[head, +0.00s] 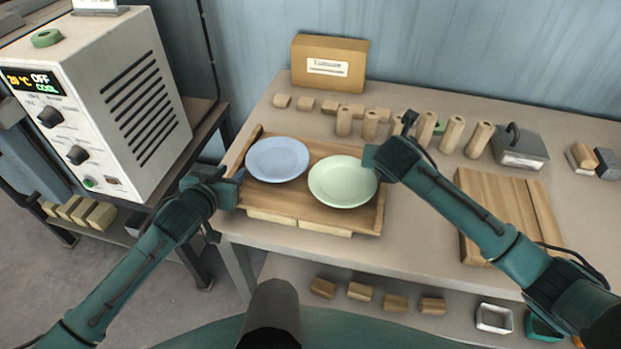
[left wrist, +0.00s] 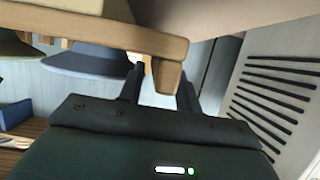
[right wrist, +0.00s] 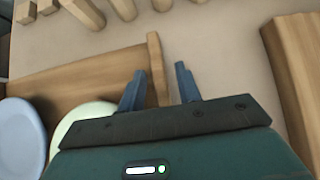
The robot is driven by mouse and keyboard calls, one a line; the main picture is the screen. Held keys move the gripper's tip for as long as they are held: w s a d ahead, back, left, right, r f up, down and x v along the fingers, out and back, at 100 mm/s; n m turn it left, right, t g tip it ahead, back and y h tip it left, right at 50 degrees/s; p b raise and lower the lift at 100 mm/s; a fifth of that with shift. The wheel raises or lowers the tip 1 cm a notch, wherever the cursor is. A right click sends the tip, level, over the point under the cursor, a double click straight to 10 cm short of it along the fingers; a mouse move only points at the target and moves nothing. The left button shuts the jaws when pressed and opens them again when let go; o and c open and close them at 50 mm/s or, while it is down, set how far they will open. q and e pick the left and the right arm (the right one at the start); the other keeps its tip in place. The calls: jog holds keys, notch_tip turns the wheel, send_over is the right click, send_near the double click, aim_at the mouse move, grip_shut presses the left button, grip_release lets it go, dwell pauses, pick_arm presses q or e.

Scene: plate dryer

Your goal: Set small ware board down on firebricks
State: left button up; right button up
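The wooden ware board (head: 287,206) carries a blue plate (head: 277,159) and a pale green plate (head: 343,181). It appears to rest on pale firebricks (head: 325,228) showing under its front edge; contact is hard to confirm. My left gripper (head: 233,188) is at the board's left end, its fingers apart on either side of the end rail (left wrist: 167,76) in the left wrist view. My right gripper (head: 376,158) is at the right end. In the right wrist view its fingers stand open astride the end rail (right wrist: 157,68), with a gap showing.
A kiln-like box (head: 110,100) stands left of the table. Several wooden cylinders (head: 425,128) and small blocks stand behind the board, with a cardboard box (head: 329,62) at the back. A stack of wooden boards (head: 505,215) lies to the right. Bricks (head: 359,291) lie on the lower shelf.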

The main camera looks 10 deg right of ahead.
jog(key=shift+a, duration=0.1)
jog(key=v, duration=1.2)
pick_arm(q)
jog(key=v, duration=1.2)
jog(key=shift+s, duration=0.1)
